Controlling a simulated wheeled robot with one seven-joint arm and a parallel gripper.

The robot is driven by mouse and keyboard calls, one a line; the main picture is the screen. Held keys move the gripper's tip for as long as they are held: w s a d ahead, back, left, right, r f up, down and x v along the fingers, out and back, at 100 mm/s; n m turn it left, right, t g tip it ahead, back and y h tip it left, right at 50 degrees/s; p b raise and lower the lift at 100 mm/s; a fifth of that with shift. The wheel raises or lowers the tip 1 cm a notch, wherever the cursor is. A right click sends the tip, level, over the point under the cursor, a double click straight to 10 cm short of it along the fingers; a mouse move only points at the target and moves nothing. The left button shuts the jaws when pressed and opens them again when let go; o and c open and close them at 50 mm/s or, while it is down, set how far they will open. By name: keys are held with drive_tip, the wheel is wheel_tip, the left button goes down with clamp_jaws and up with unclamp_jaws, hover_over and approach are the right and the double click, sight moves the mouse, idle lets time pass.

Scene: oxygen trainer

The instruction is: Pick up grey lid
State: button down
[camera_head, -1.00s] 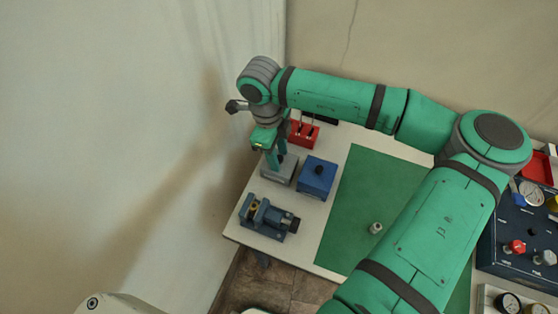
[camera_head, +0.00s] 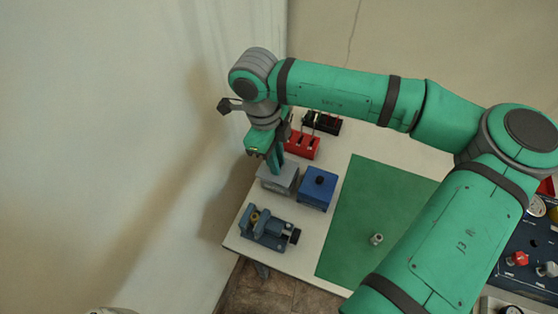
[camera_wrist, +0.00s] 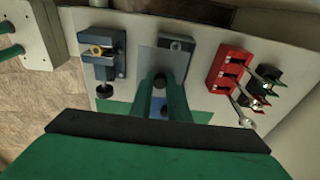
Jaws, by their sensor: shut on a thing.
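The grey lid (camera_head: 288,172) is a flat grey square at the left part of the table, at the grey box. My gripper (camera_head: 275,170) points down at it with the fingers closed on its dark knob. In the wrist view the lid (camera_wrist: 150,58) is under my gripper (camera_wrist: 163,88), and a small part of the grey box (camera_wrist: 181,44) with a dark fitting shows past its edge. I cannot tell how large the gap between lid and box is.
A blue box (camera_head: 313,196) with a black knob stands close to the right. A vise-like blue-grey device (camera_head: 266,230) is in front. A red block (camera_head: 302,147) and black switches (camera_head: 322,122) stand behind. A small metal cylinder (camera_head: 376,239) stands on the green mat (camera_head: 365,210).

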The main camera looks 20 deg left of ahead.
drive_tip(key=s+r, duration=0.7)
drive_tip(key=s, duration=0.4)
drive_tip(key=shift+s+d, duration=0.2)
drive_tip(key=shift+d, duration=0.25)
